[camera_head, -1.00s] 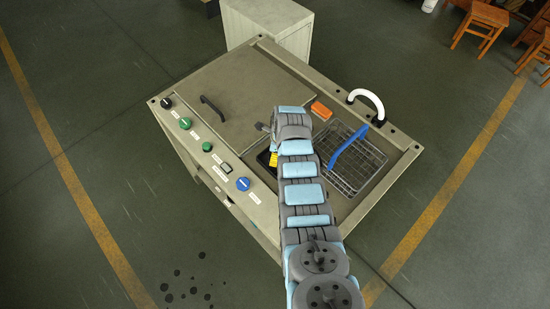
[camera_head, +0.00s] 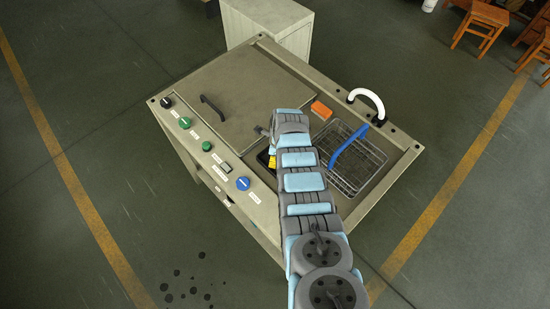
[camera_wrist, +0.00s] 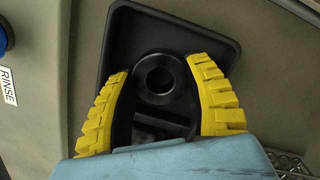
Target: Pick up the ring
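The ring (camera_wrist: 178,69) is a dark, thick ring with a round hole, in the wrist view. It sits in a black rectangular tray (camera_wrist: 228,48) on the machine top. My gripper (camera_wrist: 160,78) has two yellow ribbed fingers spread apart, one on the left and one on the right of the ring. The ring appears between or just beyond the fingertips; I cannot tell whether they touch it. In the head view my arm hides the ring and most of the tray; a bit of yellow finger shows.
The grey machine (camera_head: 230,95) has a lid with a dark handle (camera_head: 214,108) and a row of knobs. A wire basket (camera_head: 360,175) with a blue handle (camera_head: 347,145) stands right of my arm. An orange block (camera_head: 321,110) and a white curved pipe (camera_head: 371,98) are behind.

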